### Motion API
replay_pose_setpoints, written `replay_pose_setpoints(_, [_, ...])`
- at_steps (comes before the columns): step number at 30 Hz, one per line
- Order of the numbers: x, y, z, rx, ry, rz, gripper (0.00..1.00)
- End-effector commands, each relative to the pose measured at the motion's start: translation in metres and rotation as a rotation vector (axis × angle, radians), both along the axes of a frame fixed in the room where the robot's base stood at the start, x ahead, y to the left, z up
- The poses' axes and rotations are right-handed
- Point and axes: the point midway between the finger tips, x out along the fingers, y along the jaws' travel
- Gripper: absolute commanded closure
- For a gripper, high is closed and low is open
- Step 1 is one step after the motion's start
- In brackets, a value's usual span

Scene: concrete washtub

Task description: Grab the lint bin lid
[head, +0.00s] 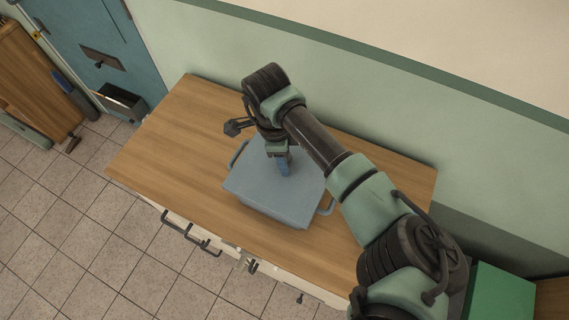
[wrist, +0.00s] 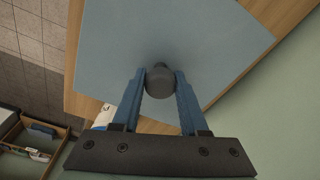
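The lint bin (head: 265,213) is a blue-grey box with side handles on the wooden counter. Its flat blue-grey lid (head: 257,184) is on top, and fills the upper middle of the wrist view (wrist: 200,45). A dark round knob (wrist: 160,79) stands up from the lid. My gripper (head: 283,168) points down over the middle of the lid. The knob is hidden in the head view.
The wooden counter (head: 180,130) has free room to the left of the bin. A green wall (head: 330,100) runs close behind it. Drawer handles (head: 190,235) stick out along the front. A green box (head: 500,293) stands at lower right. An open box with items (wrist: 35,140) shows in the wrist view.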

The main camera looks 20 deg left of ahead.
Motion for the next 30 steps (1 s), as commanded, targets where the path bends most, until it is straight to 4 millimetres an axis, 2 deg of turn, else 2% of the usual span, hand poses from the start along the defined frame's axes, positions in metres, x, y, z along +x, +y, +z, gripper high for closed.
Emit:
replay_pose_setpoints(1, [0.000,0.000,0.000,0.000,0.000,0.000,0.68])
replay_pose_setpoints(6, [0.000,0.000,0.000,0.000,0.000,0.000,0.99])
replay_pose_setpoints(7, [0.000,0.000,0.000,0.000,0.000,0.000,1.00])
replay_pose_setpoints(16, [0.000,0.000,0.002,0.000,-0.001,0.000,1.00])
replay_pose_setpoints(19, [0.001,0.001,0.008,0.002,-0.002,0.001,1.00])
replay_pose_setpoints(30, [0.001,0.000,0.077,-0.001,-0.005,0.003,1.00])
